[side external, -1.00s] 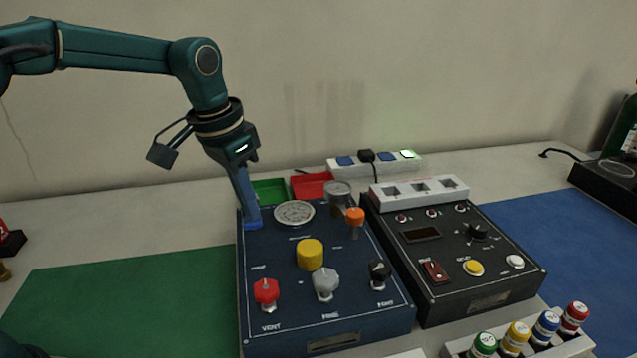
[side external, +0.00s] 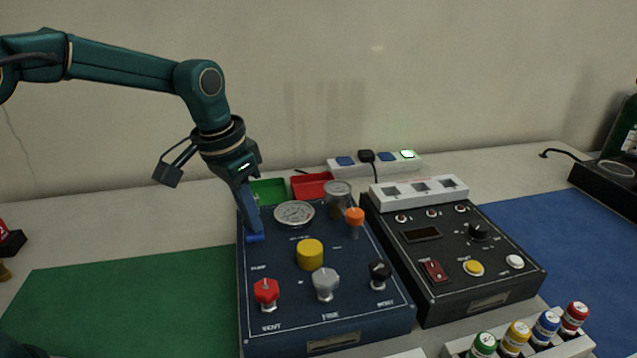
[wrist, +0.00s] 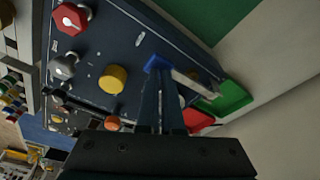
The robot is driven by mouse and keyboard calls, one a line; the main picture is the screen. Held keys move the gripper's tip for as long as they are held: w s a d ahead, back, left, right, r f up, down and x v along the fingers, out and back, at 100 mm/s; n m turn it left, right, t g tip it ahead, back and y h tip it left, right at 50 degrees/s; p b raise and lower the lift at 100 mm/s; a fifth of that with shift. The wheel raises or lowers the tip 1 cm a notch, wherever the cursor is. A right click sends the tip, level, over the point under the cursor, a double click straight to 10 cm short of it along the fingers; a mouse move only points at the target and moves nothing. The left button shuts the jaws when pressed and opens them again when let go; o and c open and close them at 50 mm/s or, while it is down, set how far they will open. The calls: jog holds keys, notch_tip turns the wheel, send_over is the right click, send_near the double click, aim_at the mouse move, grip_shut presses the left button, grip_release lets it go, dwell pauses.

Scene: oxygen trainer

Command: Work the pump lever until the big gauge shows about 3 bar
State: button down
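The dark blue pump panel (side external: 275,300) stands at the centre of the side view. The pump lever's blue grip (side external: 255,238) is at its left edge. The wrist view shows this grip (wrist: 157,63) and a pale metal bar running from it toward the green tray. My gripper (side external: 250,228) points down at the lever; its fingers are close together and appear shut on the blue grip, though the contact is partly hidden. The big round white gauge (side external: 294,213) is at the back of the panel; its reading is too small to tell.
A yellow knob (side external: 310,254), red vent knob (side external: 266,291), grey knob (side external: 325,284), black knob (side external: 379,273) and orange knob (side external: 355,216) stand on the panel. Green (side external: 268,190) and red (side external: 311,184) trays lie behind. A black control box (side external: 450,285) stands right.

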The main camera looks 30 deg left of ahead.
jog(key=shift+f, duration=0.75)
jog(key=shift+r, duration=0.1)
jog(key=shift+w+v, duration=0.2)
jog(key=shift+v, duration=0.7)
jog(key=shift+w+v, duration=0.2)
jog(key=shift+v, duration=0.7)
jog(key=shift+d, duration=0.1)
jog(key=shift+s+x, duration=0.2)
jog(key=shift+x, duration=0.75)
jog(key=shift+s+x, duration=0.2)
jog(key=shift+x, duration=0.7)
jog(key=shift+w+v, duration=0.2)
jog(key=shift+v, duration=0.75)
jog(key=shift+w+v, duration=0.2)
jog(key=shift+v, duration=0.7)
